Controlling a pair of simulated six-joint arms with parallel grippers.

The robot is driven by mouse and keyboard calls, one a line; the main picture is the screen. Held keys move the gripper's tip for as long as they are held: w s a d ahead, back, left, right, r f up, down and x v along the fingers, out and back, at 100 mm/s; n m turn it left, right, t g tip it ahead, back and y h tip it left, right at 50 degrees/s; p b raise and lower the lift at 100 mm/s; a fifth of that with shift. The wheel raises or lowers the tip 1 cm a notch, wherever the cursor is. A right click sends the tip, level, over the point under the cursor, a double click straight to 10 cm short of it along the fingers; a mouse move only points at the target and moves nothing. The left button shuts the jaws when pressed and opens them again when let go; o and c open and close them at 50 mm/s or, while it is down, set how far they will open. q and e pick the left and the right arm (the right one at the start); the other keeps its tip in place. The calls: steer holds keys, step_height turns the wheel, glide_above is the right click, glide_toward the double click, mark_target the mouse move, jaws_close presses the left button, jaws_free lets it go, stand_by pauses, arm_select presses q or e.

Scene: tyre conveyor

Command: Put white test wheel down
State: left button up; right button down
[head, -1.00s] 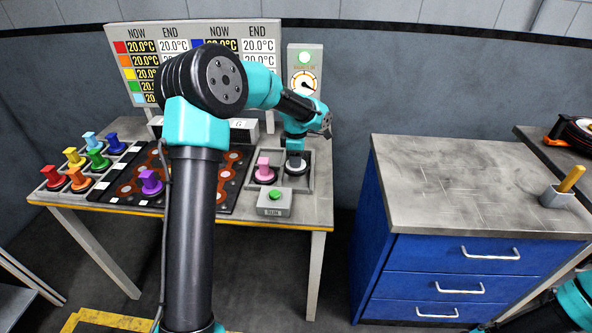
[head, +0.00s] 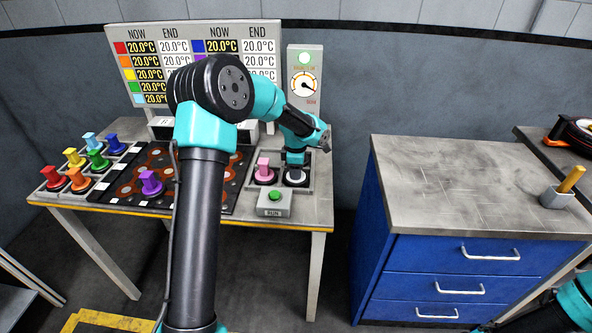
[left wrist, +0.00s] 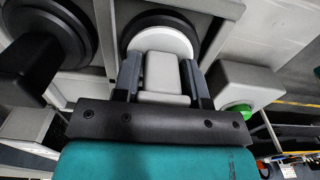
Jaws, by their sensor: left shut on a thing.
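The white test wheel (head: 297,177) is at the right square of the two-part grey tray (head: 309,178) on the workbench. My left gripper (head: 295,163) is above it, shut on its knob. In the left wrist view the fingers (left wrist: 162,78) close on both sides of the white knob (left wrist: 165,72). The white disc (left wrist: 163,42) lies over a black round base (left wrist: 134,30); I cannot tell whether it touches. A pink wheel (head: 264,170) stands in the left square of the tray. My right gripper is out of view.
A grey box with a green button (head: 274,195) stands just in front of the tray. A dial panel (head: 304,80) rises behind. Several coloured wheels stand at left, and a purple one (head: 151,183) on the black board (head: 112,195). A blue drawer cabinet (head: 460,270) stands right.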

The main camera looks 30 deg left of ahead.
arm_select(q)
steer(key=shift+f, duration=0.1)
steer(key=o, duration=1.1)
step_height(320, 180, up, 12)
steer(key=shift+r, duration=0.15)
